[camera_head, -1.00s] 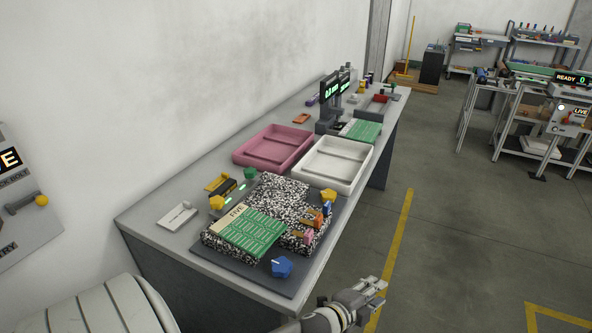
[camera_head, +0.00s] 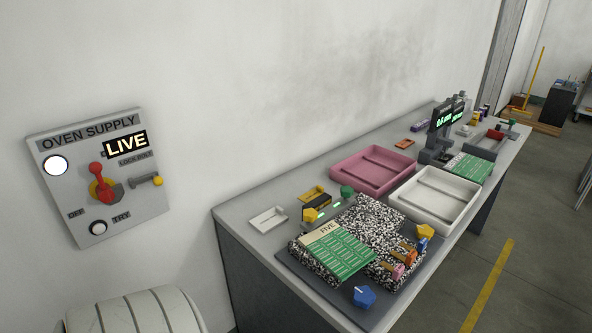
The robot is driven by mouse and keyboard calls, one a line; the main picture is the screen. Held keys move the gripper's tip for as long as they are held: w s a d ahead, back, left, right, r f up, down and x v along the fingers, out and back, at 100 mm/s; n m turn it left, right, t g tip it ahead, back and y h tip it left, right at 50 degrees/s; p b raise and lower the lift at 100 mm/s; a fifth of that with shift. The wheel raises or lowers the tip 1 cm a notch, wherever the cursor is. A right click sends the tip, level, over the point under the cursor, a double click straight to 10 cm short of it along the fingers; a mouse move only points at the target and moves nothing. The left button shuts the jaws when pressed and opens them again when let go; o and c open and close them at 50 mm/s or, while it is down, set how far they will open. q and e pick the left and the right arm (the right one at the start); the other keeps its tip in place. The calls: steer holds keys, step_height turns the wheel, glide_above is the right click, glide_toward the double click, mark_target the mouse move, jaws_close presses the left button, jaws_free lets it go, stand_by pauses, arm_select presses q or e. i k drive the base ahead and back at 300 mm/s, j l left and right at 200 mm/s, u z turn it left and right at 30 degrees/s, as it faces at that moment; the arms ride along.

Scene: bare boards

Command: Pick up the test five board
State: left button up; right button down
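The test five board (camera_head: 342,256) is a green panel with pale rows and a cream strip marked FIVE. It lies on a black-and-white speckled fixture (camera_head: 372,222) on the bench, near its front end. Neither of my grippers is in view.
The fixture stands on a dark mat (camera_head: 372,312) with coloured knobs, including a blue one (camera_head: 364,296). Behind are a pink tray (camera_head: 372,170), a white tray (camera_head: 434,198) and another green board (camera_head: 470,167). An OVEN SUPPLY wall panel (camera_head: 98,178), showing LIVE, hangs left.

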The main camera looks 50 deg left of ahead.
mark_target(342, 253)
steer(key=u, duration=0.4)
steer(key=i+u, duration=0.1)
steer(key=u, duration=0.3)
steer(key=l+u, duration=0.1)
steer(key=u, duration=0.75)
steer(key=l+u, duration=0.1)
steer(key=u, duration=0.3)
steer(key=i, duration=0.05)
